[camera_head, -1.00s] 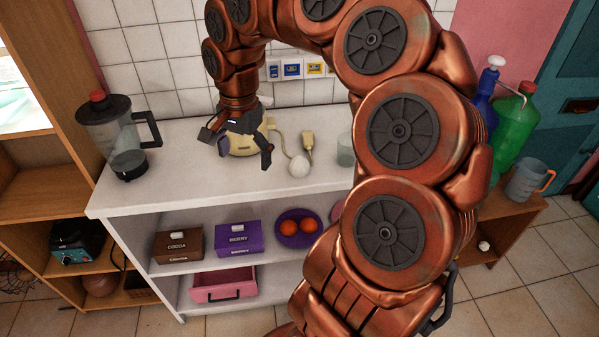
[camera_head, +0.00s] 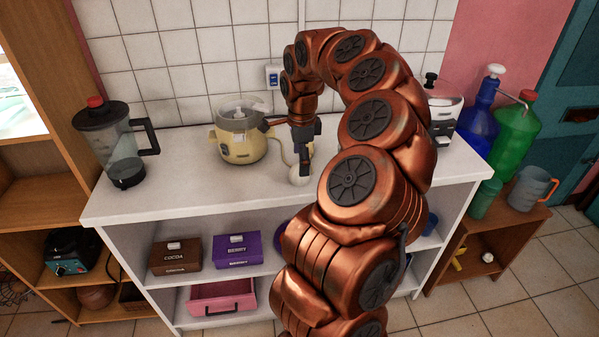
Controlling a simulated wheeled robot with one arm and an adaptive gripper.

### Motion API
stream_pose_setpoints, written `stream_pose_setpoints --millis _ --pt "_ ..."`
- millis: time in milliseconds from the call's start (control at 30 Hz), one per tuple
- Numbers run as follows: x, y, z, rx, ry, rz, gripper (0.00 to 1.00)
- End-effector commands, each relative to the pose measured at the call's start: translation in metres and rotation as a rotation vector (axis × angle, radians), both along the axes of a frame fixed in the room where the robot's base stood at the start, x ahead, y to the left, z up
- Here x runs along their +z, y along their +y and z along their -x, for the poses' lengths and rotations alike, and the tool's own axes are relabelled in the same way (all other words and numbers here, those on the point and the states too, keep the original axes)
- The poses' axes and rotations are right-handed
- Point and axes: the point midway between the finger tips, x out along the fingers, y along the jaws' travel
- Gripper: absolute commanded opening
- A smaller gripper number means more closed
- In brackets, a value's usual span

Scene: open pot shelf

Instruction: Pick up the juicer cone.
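A small white rounded piece, which looks like the juicer cone (camera_head: 297,178), sits on the white countertop. My gripper (camera_head: 303,170) points down right at it, with its dark fingers overlapping the piece's upper right side. The gripper is seen nearly edge-on, so the gap between its fingers and any contact with the piece are hidden. A cream-yellow juicer (camera_head: 238,148) with a clear top stands to the left, with its cord running toward the gripper.
A blender jug (camera_head: 125,150) stands at the counter's left end and a white-and-black appliance (camera_head: 443,118) at the right. The shelf below holds a cocoa box (camera_head: 177,256) and a purple box (camera_head: 237,250). Countertop between blender and juicer is clear.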

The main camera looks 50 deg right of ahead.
Motion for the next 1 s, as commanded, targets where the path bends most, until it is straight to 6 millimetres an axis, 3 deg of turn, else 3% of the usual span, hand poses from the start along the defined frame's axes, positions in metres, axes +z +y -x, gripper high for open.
stream_pose_setpoints --millis 300,600,1000 --pt "-0.037 0.001 -0.002 0.002 0.001 -0.003 0.91" --pt "-0.041 0.001 -0.002 0.002 0.000 -0.003 0.91" --pt "-0.041 0.001 -0.002 0.003 0.000 -0.003 0.49"
